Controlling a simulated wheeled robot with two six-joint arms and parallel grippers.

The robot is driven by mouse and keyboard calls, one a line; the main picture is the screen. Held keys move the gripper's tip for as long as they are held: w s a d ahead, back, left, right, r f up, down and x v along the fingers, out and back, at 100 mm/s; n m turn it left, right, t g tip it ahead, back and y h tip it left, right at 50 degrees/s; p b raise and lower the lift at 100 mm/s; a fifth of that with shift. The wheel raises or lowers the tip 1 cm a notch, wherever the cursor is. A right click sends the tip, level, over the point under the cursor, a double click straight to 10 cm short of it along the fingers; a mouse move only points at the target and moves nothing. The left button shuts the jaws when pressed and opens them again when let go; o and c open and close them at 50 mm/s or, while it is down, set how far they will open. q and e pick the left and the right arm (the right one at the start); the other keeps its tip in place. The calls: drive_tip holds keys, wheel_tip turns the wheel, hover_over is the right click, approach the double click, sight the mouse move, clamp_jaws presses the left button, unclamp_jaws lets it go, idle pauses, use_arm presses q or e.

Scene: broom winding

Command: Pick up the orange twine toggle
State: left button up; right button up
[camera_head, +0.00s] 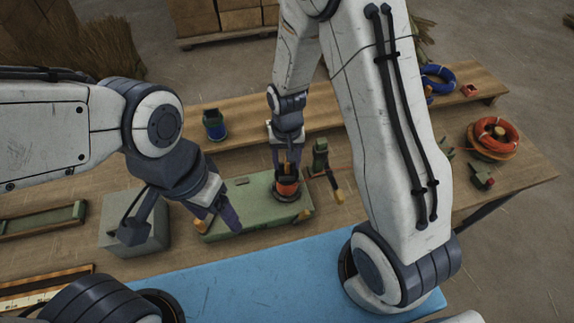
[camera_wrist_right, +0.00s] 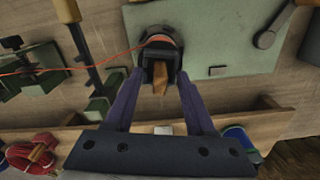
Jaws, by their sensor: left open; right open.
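A small wooden piece (camera_wrist_right: 160,77), which looks like the toggle, shows in the right wrist view at a dark holder with orange twine (camera_wrist_right: 158,42). In the head view the orange-wound part (camera_head: 287,188) sits on the green winding base (camera_head: 258,213). My right gripper (camera_head: 288,167) points down over it. In the wrist view its open fingers (camera_wrist_right: 158,92) stand on both sides of the wooden piece; contact cannot be told. My left gripper (camera_head: 214,218) is open at the base's left end, with nothing seen in it.
A grey-green block (camera_head: 133,237) stands left of the base. A blue mat (camera_head: 290,280) covers the front. A clamp (camera_head: 320,157) stands right of the base. A dark pot with blue (camera_head: 213,124) and coils of blue (camera_head: 437,78) and orange cord (camera_head: 494,134) lie further back.

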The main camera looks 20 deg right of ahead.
clamp_jaws()
drive_tip(key=shift+r, duration=0.1)
